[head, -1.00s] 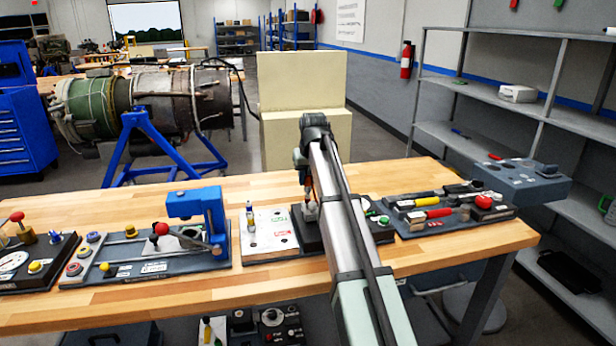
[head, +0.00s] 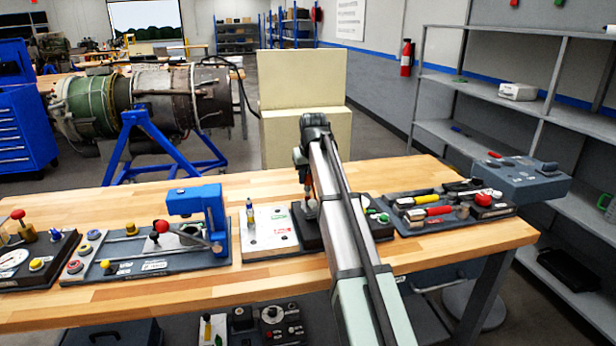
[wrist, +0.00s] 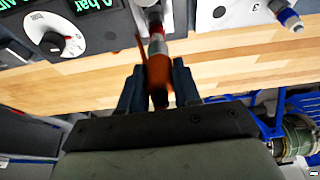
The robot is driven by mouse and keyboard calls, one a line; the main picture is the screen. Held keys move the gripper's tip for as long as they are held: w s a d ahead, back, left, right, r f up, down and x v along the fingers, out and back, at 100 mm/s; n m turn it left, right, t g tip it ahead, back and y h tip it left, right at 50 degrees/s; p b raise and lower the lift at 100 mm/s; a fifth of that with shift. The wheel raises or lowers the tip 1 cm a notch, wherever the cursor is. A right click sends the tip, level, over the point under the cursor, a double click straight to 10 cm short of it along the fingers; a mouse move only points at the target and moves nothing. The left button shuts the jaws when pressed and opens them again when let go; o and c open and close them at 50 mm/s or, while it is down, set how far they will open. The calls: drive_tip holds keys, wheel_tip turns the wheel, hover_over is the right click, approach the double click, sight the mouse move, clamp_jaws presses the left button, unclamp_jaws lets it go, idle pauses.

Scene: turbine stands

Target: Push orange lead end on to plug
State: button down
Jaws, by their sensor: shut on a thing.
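The orange lead end (wrist: 158,72) is between the two dark fingers of my gripper (wrist: 157,88) in the wrist view, and they are shut on it. A metallic plug with a red band (wrist: 156,38) lies in line with its far end, near the dark test unit. The two meet or overlap in the picture; I cannot tell how far the lead end sits on the plug. In the head view my gripper (head: 309,196) is low over the dark unit (head: 309,236), and my arm hides most of the lead end and plug.
A blue press (head: 200,208) stands farther left. A tray of tools (head: 450,212) is at the right. Bare wooden bench (head: 130,208) shows behind the stands.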

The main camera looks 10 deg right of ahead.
drive_tip(key=shift+s+f, duration=0.25)
drive_tip(key=shift+f, duration=0.35)
drive_tip(key=c, duration=1.2)
unclamp_jaws()
drive_tip(key=shift+c, duration=0.2)
drive_tip(key=shift+o, duration=0.8)
drive_tip(key=shift+w+f, duration=0.1)
drive_tip(key=shift+w, duration=0.05)
drive_tip(key=shift+o, duration=1.8)
drive_tip(key=shift+r, duration=0.25)
drive_tip(key=shift+o, duration=0.8)
drive_tip(key=shift+w, duration=0.1)
drive_tip(key=shift+r, duration=0.2)
